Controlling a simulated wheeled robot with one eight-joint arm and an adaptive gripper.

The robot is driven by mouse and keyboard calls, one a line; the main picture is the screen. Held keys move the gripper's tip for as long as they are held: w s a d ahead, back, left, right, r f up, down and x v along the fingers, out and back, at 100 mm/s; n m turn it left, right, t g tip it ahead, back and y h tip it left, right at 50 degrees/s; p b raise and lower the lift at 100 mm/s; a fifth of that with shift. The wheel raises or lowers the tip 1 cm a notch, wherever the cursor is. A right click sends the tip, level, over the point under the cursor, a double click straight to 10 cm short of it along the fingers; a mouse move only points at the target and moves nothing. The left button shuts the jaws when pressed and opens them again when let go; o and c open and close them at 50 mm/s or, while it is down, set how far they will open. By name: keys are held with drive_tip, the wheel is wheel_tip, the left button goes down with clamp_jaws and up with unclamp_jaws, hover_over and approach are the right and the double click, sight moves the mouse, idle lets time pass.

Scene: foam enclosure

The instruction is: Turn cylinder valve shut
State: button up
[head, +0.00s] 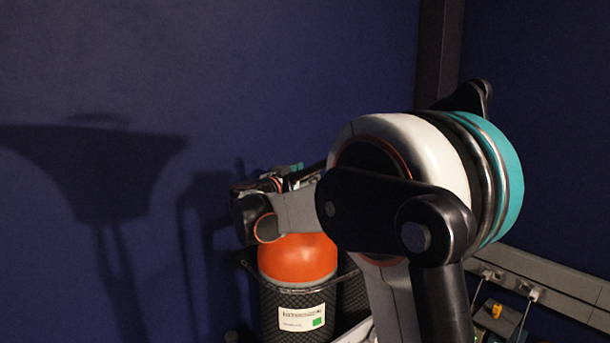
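The gas cylinder (298,258) stands upright low in the middle of the head view. It has an orange domed top and a black mesh-wrapped body with a white label (306,318) bearing a green square. Its valve is hidden behind my arm. My arm crosses in front from the right, and its far end lies just above the orange dome. Dark parts with a bit of teal, likely at my gripper (288,178), show there. The fingers cannot be made out, nor whether they touch the valve.
A second dark mesh-covered shape (351,296) stands right beside the cylinder, partly behind my arm. Dark blue walls (200,60) close in behind. At the right, a grey trunking strip (560,290) with plugs runs along the wall, with a grey box with a yellow knob (495,311) below it.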

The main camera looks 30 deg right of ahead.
drive_tip(key=shift+c, duration=1.4)
drive_tip(key=shift+f, duration=0.1)
drive_tip(key=shift+c, duration=0.5)
drive_tip(key=shift+s+d+m+g+h, duration=0.1)
drive_tip(key=shift+s+m+g+h, duration=0.1)
drive_tip(key=shift+m+g+h, duration=0.45)
drive_tip(key=m+g, duration=0.2)
drive_tip(key=g, duration=0.1)
drive_tip(key=s+m+g+h+p, duration=0.1)
drive_tip(key=g, duration=0.2)
drive_tip(key=shift+d+m, duration=0.15)
drive_tip(key=shift+m, duration=0.2)
drive_tip(key=shift+s+m+g+p, duration=0.3)
drive_tip(key=shift+m+g, duration=0.4)
drive_tip(key=shift+g, duration=0.4)
drive_tip(key=shift+s+m+g+p, duration=0.3)
drive_tip(key=shift+m+g, duration=0.4)
drive_tip(key=shift+g, duration=0.35)
drive_tip(key=shift+s+m+g+p, duration=0.3)
drive_tip(key=shift+m+g, duration=0.4)
drive_tip(key=shift+g, duration=0.4)
